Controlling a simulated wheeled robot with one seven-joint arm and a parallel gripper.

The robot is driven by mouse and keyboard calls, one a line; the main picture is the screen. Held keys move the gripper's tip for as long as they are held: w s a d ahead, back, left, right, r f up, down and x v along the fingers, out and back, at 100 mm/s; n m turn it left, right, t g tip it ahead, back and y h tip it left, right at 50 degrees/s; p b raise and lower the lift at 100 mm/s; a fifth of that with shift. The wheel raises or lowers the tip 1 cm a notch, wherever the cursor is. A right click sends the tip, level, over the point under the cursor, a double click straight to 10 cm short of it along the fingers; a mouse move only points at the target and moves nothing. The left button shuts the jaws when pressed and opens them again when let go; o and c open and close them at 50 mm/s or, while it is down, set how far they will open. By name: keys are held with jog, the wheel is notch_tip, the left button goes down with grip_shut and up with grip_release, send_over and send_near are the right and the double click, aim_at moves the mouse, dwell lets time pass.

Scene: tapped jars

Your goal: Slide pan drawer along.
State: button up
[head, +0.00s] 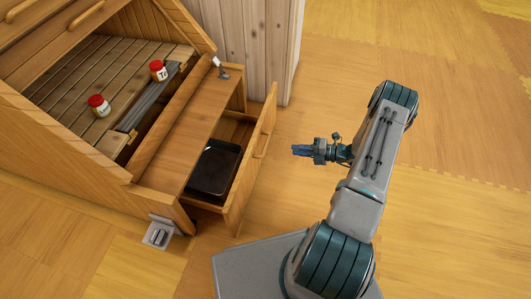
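The pan drawer (236,213) is a wooden drawer in the lower part of the wooden cabinet. It stands partly pulled out, to the right in the picture. A dark rectangular pan (215,168) lies inside it. A wooden bar handle (263,139) is on the drawer's front. My gripper (296,150) is to the right of the drawer front, apart from the handle, with its fingers pointing left toward it. The fingers look close together, but the gap between them is too small to make out. I see nothing held.
Two jars with red lids, one nearer (99,105) and one farther (158,70), stand on the slatted top (75,85). A small grey tap-like fitting (221,70) sits on the cabinet ledge. A grey metal piece (158,234) is at the cabinet's near corner.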

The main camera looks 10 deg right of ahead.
aim_at(265, 146)
jog(key=b+x, duration=0.4)
jog(key=x, duration=0.9)
jog(key=shift+w+a+f, duration=0.25)
jog(key=shift+w+f, duration=0.05)
grip_shut()
